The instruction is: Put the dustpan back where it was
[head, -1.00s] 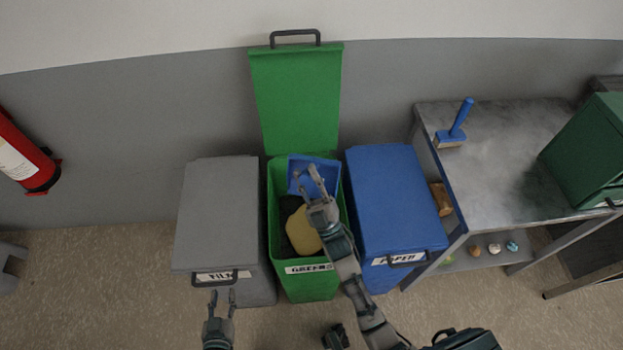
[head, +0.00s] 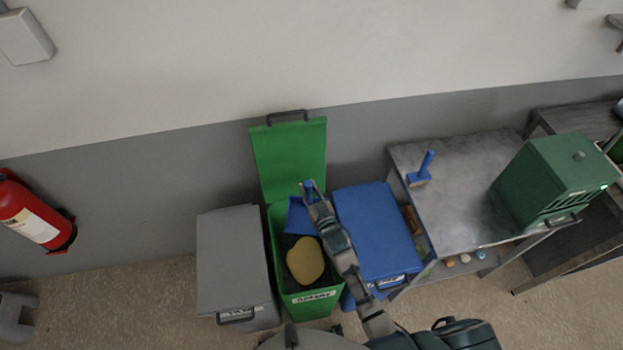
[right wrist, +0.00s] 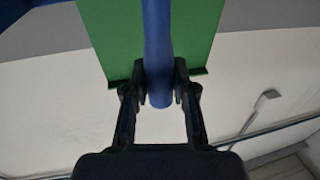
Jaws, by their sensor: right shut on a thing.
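The blue dustpan (head: 298,216) is at the back of the open green bin (head: 275,238), behind a yellow rounded thing (head: 304,261). My right gripper (head: 309,190) is shut on its blue handle, which also shows between the fingers in the right wrist view (right wrist: 157,50). My arm partly hides the pan, and I cannot tell whether it touches the bin. A blue-handled brush (head: 424,168) stands on the grey metal table (head: 465,165). I cannot make out my left gripper in the head view.
The green lid (head: 290,158) stands open against the wall. A shut grey bin (head: 233,260) is on the left and a shut blue bin (head: 375,228) on the right. A green box (head: 550,180) stands on the table's right side. The table's middle is clear.

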